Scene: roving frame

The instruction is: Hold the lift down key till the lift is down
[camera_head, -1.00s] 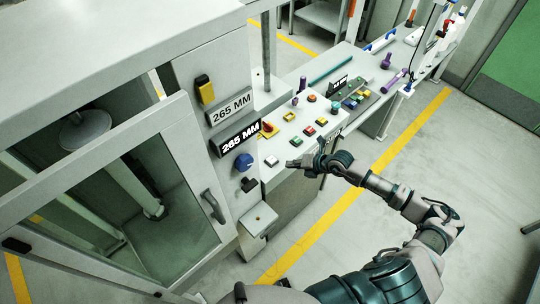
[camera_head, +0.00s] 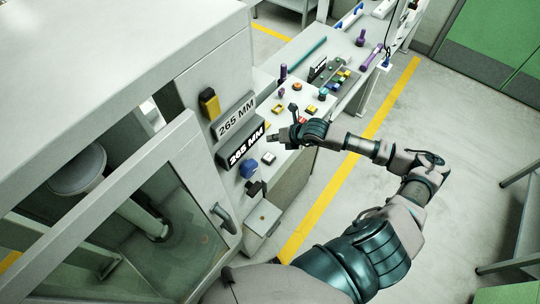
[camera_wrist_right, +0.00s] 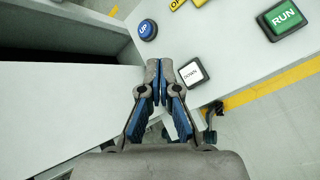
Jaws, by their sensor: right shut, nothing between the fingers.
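The white key marked DOWN (camera_wrist_right: 193,73) is just right of my right gripper's fingertips in the wrist view. It also shows as a white key (camera_head: 268,158) on the panel in the head view. My right gripper (camera_wrist_right: 159,72) is shut and empty, its fingertips beside the key; I cannot tell how far above the panel they are. In the head view the right gripper (camera_head: 270,138) reaches in over the panel's near end. A lower black display (camera_head: 246,146) reads 265 MM. My left gripper is not in view.
A blue UP key (camera_wrist_right: 147,29) and a green RUN key (camera_wrist_right: 282,19) are near in the wrist view. A glazed cabinet (camera_head: 150,215) with a door handle (camera_head: 224,217) stands left. A blue knob (camera_head: 248,169) is below the display.

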